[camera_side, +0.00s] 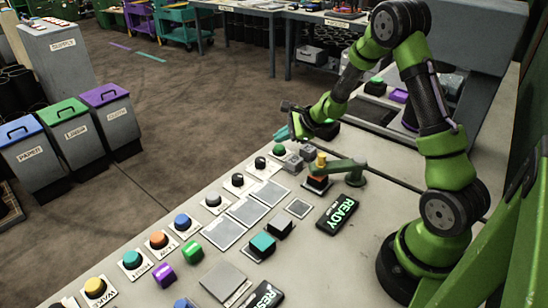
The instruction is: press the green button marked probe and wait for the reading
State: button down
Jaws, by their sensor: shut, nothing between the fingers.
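A green button (279,150) sits at the far end of a row of round buttons on the grey bench. Its label is too small to read, so I cannot tell if it says probe. My gripper (291,122) is at the far edge of the bench, just above and beyond this button in the picture. It is shut and empty. I cannot tell whether it touches anything. A black display (337,212) on the bench reads READY.
More buttons run toward the front left, including a grey one (212,200) and a yellow one (95,288). A small green jointed device (346,166) stands right of the green button. Coloured blocks and grey plates lie on the bench. Lidded bins (110,122) stand on the floor.

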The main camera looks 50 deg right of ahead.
aim_at(282, 148)
jog(key=shift+f, duration=0.15)
jog(key=shift+f, duration=0.3)
jog(key=shift+f, duration=0.4)
dwell(0.7)
jog(key=shift+r, duration=0.8)
jog(key=shift+r, duration=2.55)
